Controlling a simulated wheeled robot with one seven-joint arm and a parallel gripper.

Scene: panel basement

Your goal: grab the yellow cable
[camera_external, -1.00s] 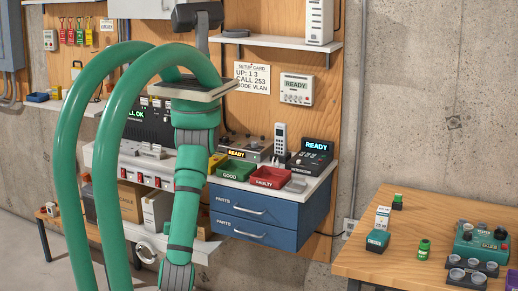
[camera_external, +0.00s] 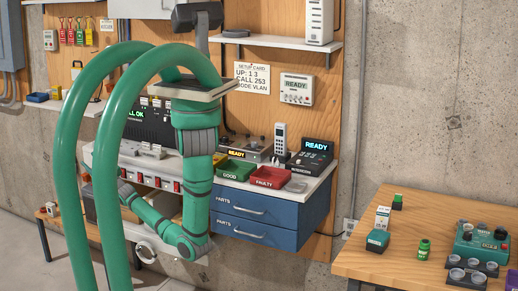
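I cannot make out a yellow cable for certain in the external view. A small yellow patch (camera_external: 219,159) shows beside my arm, behind the green bin, but it is too small and too covered to tell what it is. My green arm hangs down in front of the bench, bends at its lowest part and runs up to the left. Its far end passes behind the thick green loops on the left, and my gripper is hidden, so I cannot see what is in it.
The bench holds a green bin (camera_external: 236,172), a red bin (camera_external: 270,178), a handset (camera_external: 280,140) and a phone unit (camera_external: 315,152). Blue drawers (camera_external: 265,217) are below. A wooden table (camera_external: 375,261) with small items stands at the right. The floor between them is partly open.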

